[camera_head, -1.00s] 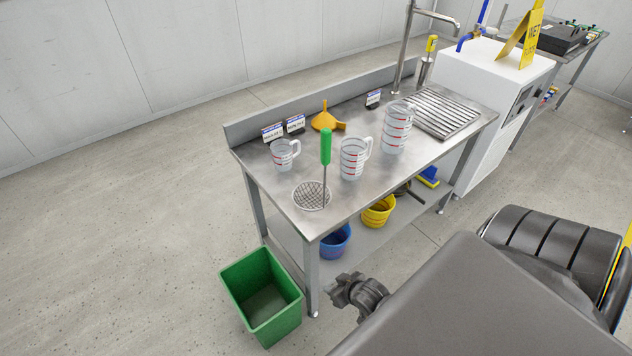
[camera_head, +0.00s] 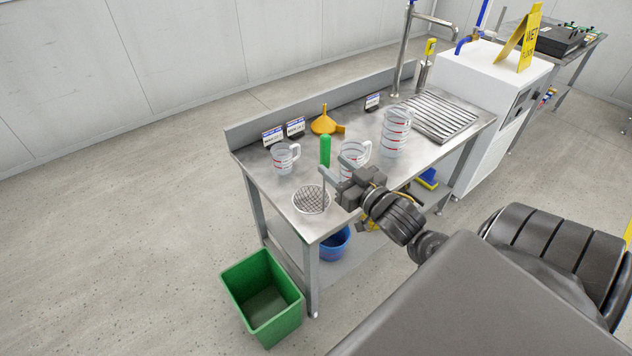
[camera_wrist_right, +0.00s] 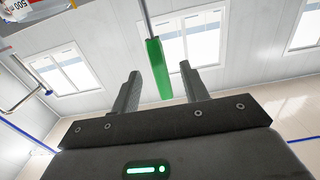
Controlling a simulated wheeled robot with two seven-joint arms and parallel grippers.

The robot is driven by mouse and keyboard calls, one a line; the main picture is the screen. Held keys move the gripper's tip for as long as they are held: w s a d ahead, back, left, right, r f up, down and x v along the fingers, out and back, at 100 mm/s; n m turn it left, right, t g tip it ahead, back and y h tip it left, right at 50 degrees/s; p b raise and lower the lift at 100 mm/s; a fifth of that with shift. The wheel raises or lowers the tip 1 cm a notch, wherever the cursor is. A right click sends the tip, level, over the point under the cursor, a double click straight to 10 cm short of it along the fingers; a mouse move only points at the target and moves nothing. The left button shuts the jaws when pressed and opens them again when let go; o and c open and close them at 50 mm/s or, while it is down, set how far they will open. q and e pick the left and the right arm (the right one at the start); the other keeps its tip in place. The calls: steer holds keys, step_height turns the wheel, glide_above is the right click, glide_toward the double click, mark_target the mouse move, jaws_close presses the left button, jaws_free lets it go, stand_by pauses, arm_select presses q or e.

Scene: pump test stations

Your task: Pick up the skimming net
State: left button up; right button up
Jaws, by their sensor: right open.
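The skimming net has a round wire mesh bowl (camera_head: 311,199) resting on the steel table near its front left corner. Its thin rod and green handle (camera_head: 325,150) stand upright from the bowl. My right gripper (camera_head: 332,184) is open beside the rod, just below the green handle in the head view, and hides part of the rod. In the right wrist view the green handle (camera_wrist_right: 158,68) appears between the two spread fingers, with gaps on both sides. Whether it lies fully between them in depth, I cannot tell. My left gripper is not in view.
Measuring jugs stand close by: a small one (camera_head: 284,157), one partly behind my gripper (camera_head: 352,152), and a tall one (camera_head: 396,130). A yellow funnel (camera_head: 323,122) and label cards (camera_head: 272,137) are at the back. A green bin (camera_head: 262,296) stands on the floor.

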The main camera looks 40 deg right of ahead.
steer(key=w+p, duration=0.1)
steer(key=w, duration=0.6)
steer(key=shift+w+d+f, duration=0.15)
steer(key=shift+w+d, duration=0.05)
jaws_close()
